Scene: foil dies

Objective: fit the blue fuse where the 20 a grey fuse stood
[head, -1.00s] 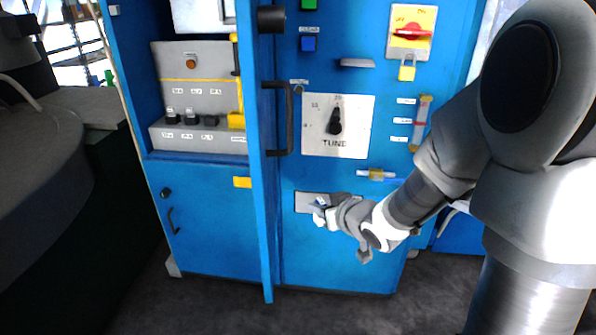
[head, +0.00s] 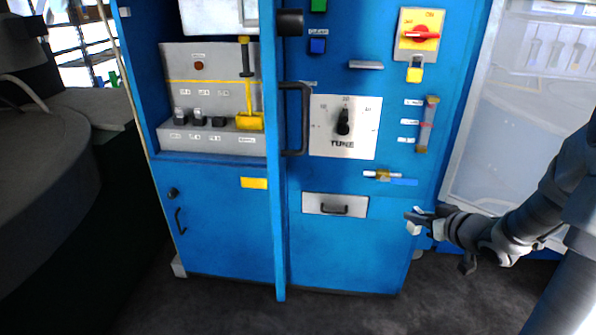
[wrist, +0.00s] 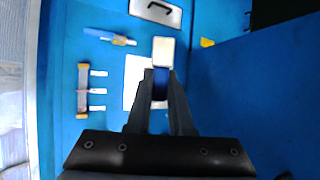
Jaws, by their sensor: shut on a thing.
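My gripper (head: 416,218) is shut on the blue fuse (wrist: 160,84), which has a pale cream end, between the fingers in the wrist view. In the head view the gripper is in front of the cabinet's lower right, right of the drawer; a small pale part of the held fuse shows below the fingertips. In the open left bay, a grey ledge (head: 175,142) carries several small dark-topped pieces in labelled places, among them a left one (head: 181,116) and a right one (head: 218,121). The labels are too small to read, so I cannot tell which place was the grey fuse's.
A yellow piece with an upright handle (head: 249,121) stands at the ledge's right end. An open door edge (head: 275,220) with a black handle (head: 297,118) stands out between bay and right panel. The drawer (head: 336,205) looks shut. A red switch (head: 419,35) is above. The floor in front is clear.

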